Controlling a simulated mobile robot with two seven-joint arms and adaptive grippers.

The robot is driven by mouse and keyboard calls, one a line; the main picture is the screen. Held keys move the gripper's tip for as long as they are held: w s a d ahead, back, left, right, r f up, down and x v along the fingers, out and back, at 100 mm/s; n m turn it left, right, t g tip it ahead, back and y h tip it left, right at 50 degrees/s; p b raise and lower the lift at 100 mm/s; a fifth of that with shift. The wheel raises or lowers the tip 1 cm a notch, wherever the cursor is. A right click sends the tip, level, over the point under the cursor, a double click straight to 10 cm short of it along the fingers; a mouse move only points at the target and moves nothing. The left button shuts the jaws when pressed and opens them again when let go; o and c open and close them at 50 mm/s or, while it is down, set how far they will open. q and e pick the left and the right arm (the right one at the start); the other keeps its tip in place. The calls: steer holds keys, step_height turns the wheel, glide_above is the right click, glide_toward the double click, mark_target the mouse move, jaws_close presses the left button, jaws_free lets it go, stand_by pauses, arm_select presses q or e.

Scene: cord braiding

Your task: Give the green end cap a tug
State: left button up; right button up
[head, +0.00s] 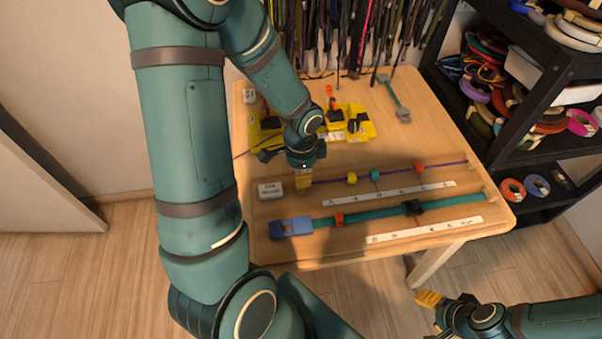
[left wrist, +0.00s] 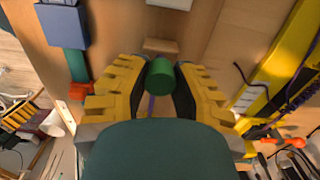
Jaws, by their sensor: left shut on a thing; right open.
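The green end cap (left wrist: 160,77) sits between the yellow fingers of my left gripper (left wrist: 158,86) in the left wrist view, and the fingers are shut on it. A purple cord (left wrist: 151,105) shows beside it. In the head view my left gripper (head: 303,178) points down at the left end of the purple cord (head: 397,172), and it hides the cap. The cord carries a yellow bead (head: 351,178), a teal bead (head: 376,175) and an orange bead (head: 420,168). My right gripper (head: 432,299) is open and empty, off the table's front edge.
A teal strap (head: 375,214) with a blue buckle (head: 291,227) lies in front of the cord. White rulers (head: 424,230) lie along it. A small labelled block (head: 270,190) is left of my left gripper. Yellow fixtures (head: 358,128) and a grey tool (head: 394,99) stand behind.

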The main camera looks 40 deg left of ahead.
arm_select(q)
steer(key=shift+f, duration=0.15)
steer(key=shift+c, duration=0.2)
steer(key=o, duration=1.4)
steer(key=shift+r+p, duration=2.55)
steer(key=shift+r, duration=0.5)
